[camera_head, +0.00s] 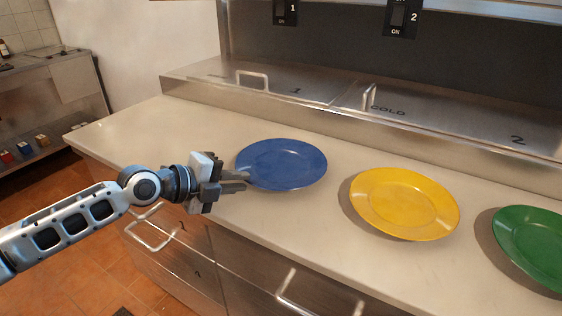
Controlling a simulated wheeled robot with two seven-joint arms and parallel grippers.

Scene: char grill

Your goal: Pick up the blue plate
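The blue plate (284,163) lies on the counter, left of the yellow plate. My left gripper (240,182) reaches in from the left at the plate's left front rim. Its fingers point right and overlap the rim in the view. I cannot tell whether the fingers touch the rim or stand around it, or how far apart they are. My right gripper is out of view.
A yellow plate (404,203) and a green plate (534,244) lie farther right on the pale counter (142,127). Steel lids with handles (252,76) run along the back. Drawer handles (150,234) stick out below the front edge. The counter's left end is clear.

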